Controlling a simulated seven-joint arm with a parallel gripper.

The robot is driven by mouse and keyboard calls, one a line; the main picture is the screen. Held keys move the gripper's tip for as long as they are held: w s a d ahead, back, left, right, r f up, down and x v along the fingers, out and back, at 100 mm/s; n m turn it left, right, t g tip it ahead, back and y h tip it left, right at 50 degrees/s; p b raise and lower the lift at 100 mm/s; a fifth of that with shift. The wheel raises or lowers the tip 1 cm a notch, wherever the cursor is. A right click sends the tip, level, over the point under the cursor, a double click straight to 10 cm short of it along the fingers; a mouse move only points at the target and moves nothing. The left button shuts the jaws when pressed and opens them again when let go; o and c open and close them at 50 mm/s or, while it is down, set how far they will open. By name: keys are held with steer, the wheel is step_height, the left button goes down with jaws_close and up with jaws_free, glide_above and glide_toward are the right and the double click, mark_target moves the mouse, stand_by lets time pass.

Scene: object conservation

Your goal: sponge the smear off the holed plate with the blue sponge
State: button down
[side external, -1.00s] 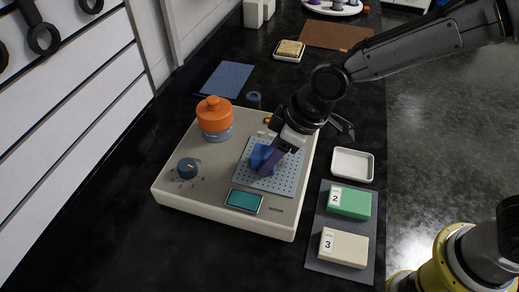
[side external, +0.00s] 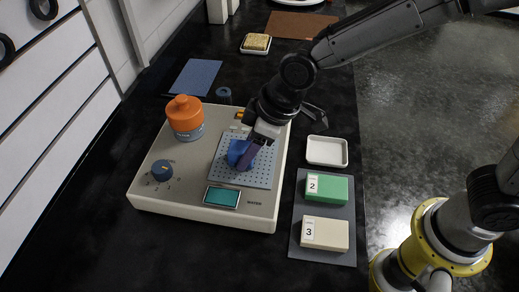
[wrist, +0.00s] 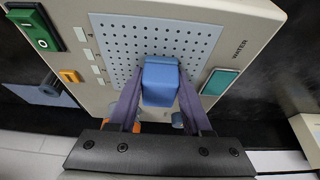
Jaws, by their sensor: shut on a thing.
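The blue sponge (side external: 238,153) is gripped between the purple-grey fingers of my gripper (side external: 246,157). In the wrist view the sponge (wrist: 160,80) sits between both fingers (wrist: 159,92) and over the near part of the holed plate (wrist: 115,40). In the side view the holed plate (side external: 226,174) is a light grey perforated panel on top of the beige machine. The sponge is low at the plate, but I cannot tell if it touches. No smear shows on the bare part of the plate; the area under the sponge is hidden.
To the right are an empty white tray (side external: 327,163) and green (side external: 328,190) and cream (side external: 328,234) blocks on a grey mat (side external: 312,257).

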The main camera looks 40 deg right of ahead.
mark_target(230, 145)
steer(key=shift+w+a+f, duration=0.1)
steer(key=shift+w+a, duration=1.3)
steer(key=shift+w+a+r, duration=0.1)
steer(key=shift+a+r, duration=0.05)
steer(key=shift+r, duration=0.1)
step_height(230, 145, up, 8)
